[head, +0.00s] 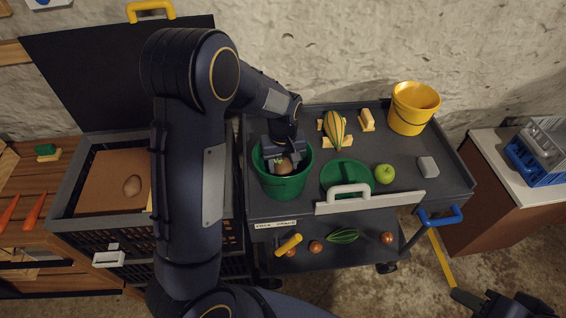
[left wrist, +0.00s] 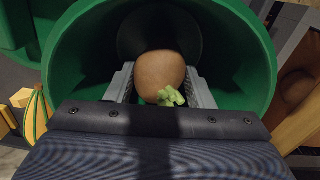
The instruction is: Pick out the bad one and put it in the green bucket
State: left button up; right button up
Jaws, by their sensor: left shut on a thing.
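A brown potato (left wrist: 160,75) with a pale green sprout (left wrist: 171,97) on it is between the fingers of my left gripper (left wrist: 160,88). In the head view, my left gripper (head: 284,158) points down into the mouth of the green bucket (head: 284,188), shut on the potato (head: 284,168). In the left wrist view, the bucket's green wall (left wrist: 245,60) surrounds the potato, with the dark bottom beyond it.
The grey cart top (head: 400,160) also holds a green lid (head: 346,172), a white-handled bar (head: 370,201), a green apple (head: 384,173), a striped squash (head: 335,130) and a yellow bucket (head: 414,107). Several vegetables lie on the lower shelf (head: 365,255). A black lid (head: 110,70) stands behind the crate.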

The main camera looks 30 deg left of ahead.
aim_at(283, 174)
pick_arm(q)
jog(key=shift+f+b, duration=1.85)
jog(key=shift+f, duration=0.7)
dwell(0.8)
dwell(0.4)
jog(key=o, duration=0.7)
jog(key=shift+o, duration=0.2)
jog(key=shift+r, duration=0.1)
notch_tip(283, 174, up, 8)
jog(key=shift+f, duration=0.15)
